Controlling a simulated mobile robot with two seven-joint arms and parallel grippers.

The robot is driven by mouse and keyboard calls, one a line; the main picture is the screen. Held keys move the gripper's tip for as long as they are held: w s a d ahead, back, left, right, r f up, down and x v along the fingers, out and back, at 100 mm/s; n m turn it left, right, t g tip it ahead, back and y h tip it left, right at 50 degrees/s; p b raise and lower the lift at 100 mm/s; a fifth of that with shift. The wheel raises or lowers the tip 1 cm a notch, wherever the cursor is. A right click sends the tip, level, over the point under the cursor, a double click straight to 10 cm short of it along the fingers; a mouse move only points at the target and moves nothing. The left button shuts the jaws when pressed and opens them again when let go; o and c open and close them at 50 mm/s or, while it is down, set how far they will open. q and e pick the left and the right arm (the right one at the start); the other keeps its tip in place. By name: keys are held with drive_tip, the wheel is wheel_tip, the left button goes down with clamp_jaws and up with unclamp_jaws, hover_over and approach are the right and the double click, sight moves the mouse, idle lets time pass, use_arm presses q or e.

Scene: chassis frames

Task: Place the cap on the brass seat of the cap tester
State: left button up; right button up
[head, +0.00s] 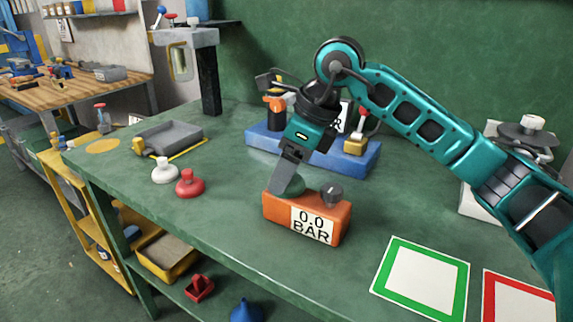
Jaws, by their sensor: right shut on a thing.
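The cap tester (277,209) is an orange box on the green bench, with a white "0.0 BAR" label on its front and a dark knob (331,194) on its top right. My right gripper (287,182) points down over the tester's top left and is shut on a dark green cap (296,187). The cap is low at the tester's top; I cannot tell whether it touches. The brass seat is not visible, hidden around the cap and fingers. A white cap (165,171) and a red cap (189,184) stand on the bench to the left. My left gripper is not in view.
A blue stand (262,138) with fittings is behind the tester. A grey tray (172,137) lies at the left. Green-framed (376,287) and red-framed (488,308) white squares lie at the front right. The bench between the red cap and tester is clear.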

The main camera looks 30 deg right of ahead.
drive_tip(key=o, duration=1.1)
drive_tip(key=shift+r, duration=0.3)
drive_tip(key=p+v, duration=0.3)
drive_tip(key=v, duration=0.9)
drive_tip(key=shift+r, duration=0.35)
